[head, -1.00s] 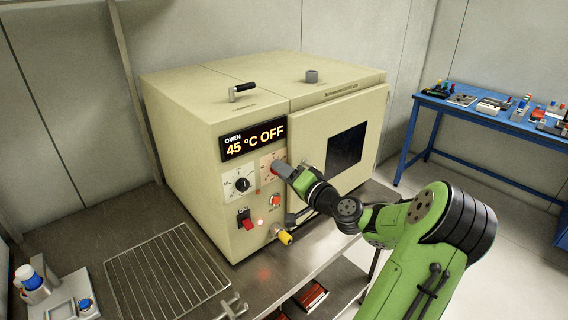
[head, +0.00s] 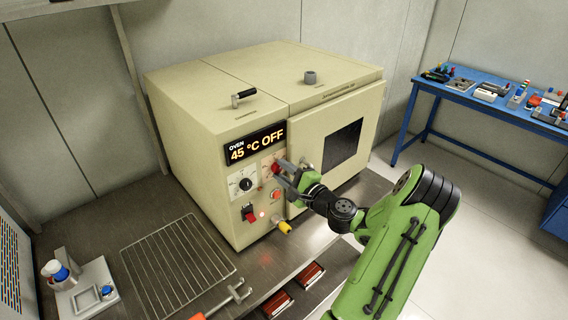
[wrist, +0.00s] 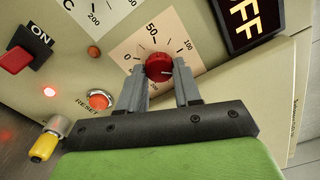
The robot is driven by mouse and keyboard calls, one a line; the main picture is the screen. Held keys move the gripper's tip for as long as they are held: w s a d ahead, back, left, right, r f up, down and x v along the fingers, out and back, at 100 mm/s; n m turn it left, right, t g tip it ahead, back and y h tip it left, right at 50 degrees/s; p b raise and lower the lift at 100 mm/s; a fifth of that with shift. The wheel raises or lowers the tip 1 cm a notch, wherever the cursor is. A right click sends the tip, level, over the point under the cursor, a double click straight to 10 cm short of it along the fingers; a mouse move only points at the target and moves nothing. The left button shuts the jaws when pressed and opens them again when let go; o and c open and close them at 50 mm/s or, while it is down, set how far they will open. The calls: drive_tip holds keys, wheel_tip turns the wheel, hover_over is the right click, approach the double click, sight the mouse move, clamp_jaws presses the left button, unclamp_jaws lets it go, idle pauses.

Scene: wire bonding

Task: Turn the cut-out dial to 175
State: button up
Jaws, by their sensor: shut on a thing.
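The cut-out dial is a red round knob (wrist: 158,66) on a pale scale plate, with 0, 50 and further marks around it in the wrist view. In the head view the red knob (head: 276,169) sits on the oven front below the display, partly covered by my gripper. My gripper (wrist: 161,78) is shut on the red knob, one grey finger on each side; it also shows in the head view (head: 285,173). I cannot tell which value the knob points to. The oven display (head: 256,144) reads 45 °C OFF.
A black knob (head: 246,184) with its own scale is left of the red one. Below are a red ON switch (wrist: 15,60), a red RESET button (wrist: 99,99) and a yellow-tipped fitting (wrist: 43,147). A wire rack (head: 180,265) lies on the bench.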

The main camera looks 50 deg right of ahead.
drive_tip(key=m+p, duration=0.5)
drive_tip(key=shift+m, duration=0.3)
drive_tip(key=m+p, duration=0.4)
drive_tip(key=m, duration=0.1)
drive_tip(key=shift+a+f, duration=0.1)
drive_tip(key=shift+f, duration=0.05)
drive_tip(key=shift+m, duration=0.4)
drive_tip(key=o, duration=1)
drive_tip(key=shift+o, duration=0.2)
drive_tip(key=s+a+b, duration=0.1)
drive_tip(key=s+b, duration=0.1)
drive_tip(key=s, duration=1.3)
drive_tip(key=shift+s+a, duration=0.3)
drive_tip(key=shift+a, duration=0.1)
